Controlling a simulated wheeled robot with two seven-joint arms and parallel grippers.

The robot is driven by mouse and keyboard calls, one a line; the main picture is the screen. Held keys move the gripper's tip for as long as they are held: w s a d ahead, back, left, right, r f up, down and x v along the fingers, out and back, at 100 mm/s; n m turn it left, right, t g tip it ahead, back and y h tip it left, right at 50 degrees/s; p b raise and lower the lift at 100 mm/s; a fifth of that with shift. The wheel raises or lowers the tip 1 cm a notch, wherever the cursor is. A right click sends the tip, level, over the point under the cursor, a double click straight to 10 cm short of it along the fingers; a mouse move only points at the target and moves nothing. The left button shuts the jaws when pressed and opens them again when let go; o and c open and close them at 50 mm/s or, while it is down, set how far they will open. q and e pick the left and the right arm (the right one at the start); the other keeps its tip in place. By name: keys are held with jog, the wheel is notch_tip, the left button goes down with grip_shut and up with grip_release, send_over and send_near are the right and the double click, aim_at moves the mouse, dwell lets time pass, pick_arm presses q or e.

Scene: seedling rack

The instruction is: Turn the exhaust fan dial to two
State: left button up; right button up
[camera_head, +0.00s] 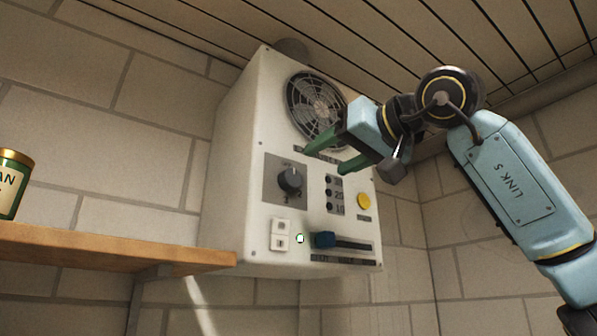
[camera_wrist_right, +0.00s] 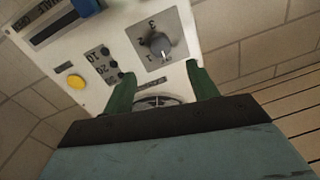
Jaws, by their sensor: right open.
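The dial (camera_head: 290,180) is a dark round knob on a grey plate on the front of a white wall box (camera_head: 237,150). In the right wrist view the dial (camera_wrist_right: 158,45) has numerals 3 and 2 beside it; its pale pointer mark faces the bottom of that picture, toward a small label I cannot read surely. The exhaust fan (camera_head: 316,105) is a round grille above the dial. My right gripper (camera_head: 325,161) has two green fingers, open and empty, in front of the box, up and right of the dial and apart from it. My left gripper is not in view.
The box also carries several small black buttons (camera_head: 329,193), a yellow button (camera_head: 364,201), a white switch (camera_head: 281,235) and a blue-handled slider (camera_head: 324,240). A wooden shelf (camera_head: 120,250) with a green can (camera_head: 12,185) is at the left. A slatted ceiling is above.

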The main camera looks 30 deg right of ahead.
aim_at(294, 176)
jog(key=p+x, duration=0.1)
jog(key=x, duration=0.8)
jog(key=shift+w+p, duration=0.2)
jog(key=shift+p, duration=0.2)
jog(key=c, duration=1)
